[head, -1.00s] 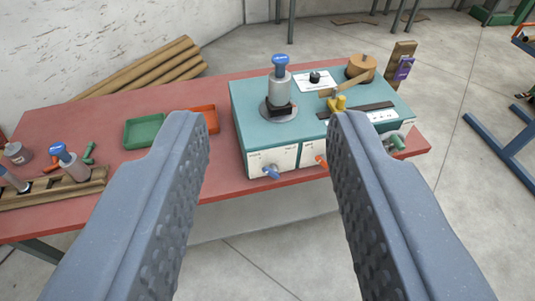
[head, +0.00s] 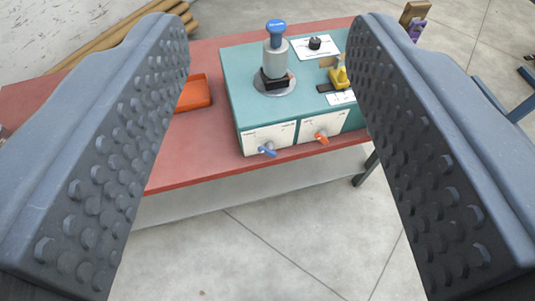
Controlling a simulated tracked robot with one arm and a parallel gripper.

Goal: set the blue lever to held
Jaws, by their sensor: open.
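The blue lever (head: 267,151) is a small handle on the left white panel (head: 268,137) on the front face of the teal machine. It points down and to the right; the panel's lettering is too small to read. My gripper (head: 268,45) is open and empty, with its two ridged grey fingers wide apart. The lever shows in the gap between them, beyond the fingers and untouched. The teal machine (head: 246,84) stands on a red table (head: 190,172), its right part hidden by my right finger.
An orange lever (head: 321,137) sits on the panel just right of the blue one. On top are a grey cylinder with a blue cap (head: 276,55), a black knob (head: 315,43) and a yellow part (head: 340,76). An orange tray (head: 195,93) lies left. Floor in front is clear.

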